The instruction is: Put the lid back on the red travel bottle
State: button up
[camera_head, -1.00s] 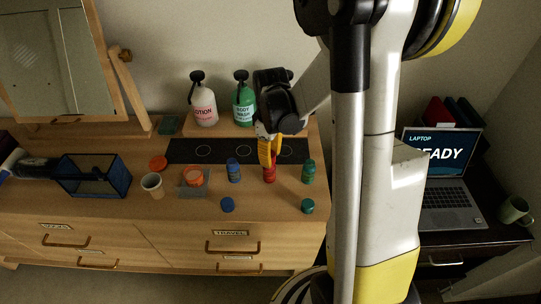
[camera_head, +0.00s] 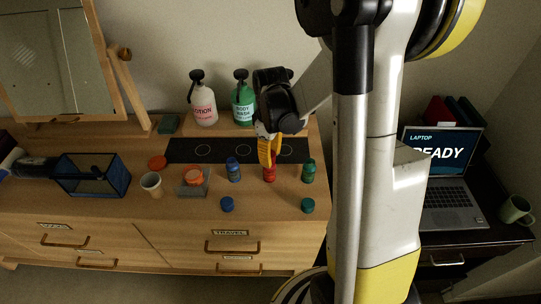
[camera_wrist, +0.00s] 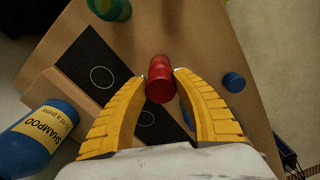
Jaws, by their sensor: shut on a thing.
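The red travel bottle (camera_head: 269,176) stands on the wooden dresser top between a blue bottle (camera_head: 234,171) and a green bottle (camera_head: 309,172). My gripper (camera_head: 268,157) is directly above it with its yellow fingers pointing down. In the wrist view the fingertips (camera_wrist: 160,76) close on either side of a red lid (camera_wrist: 159,92). The red bottle (camera_wrist: 158,63) shows just beyond the lid, lined up with it. I cannot tell whether lid and bottle touch. The fingers hide part of the lid in the head view.
A blue lid (camera_head: 227,204) and a green lid (camera_head: 308,205) lie near the front edge. Lotion (camera_head: 204,109) and body wash (camera_head: 243,108) pump bottles stand behind. A paper cup (camera_head: 152,184), a grey tray (camera_head: 205,187) and a blue basket (camera_head: 92,187) are to the left.

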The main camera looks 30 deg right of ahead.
dwell(0.9)
jog(key=o, duration=1.3)
jog(key=shift+r+p, duration=2.45)
jog(key=shift+r, duration=1.05)
grip_shut()
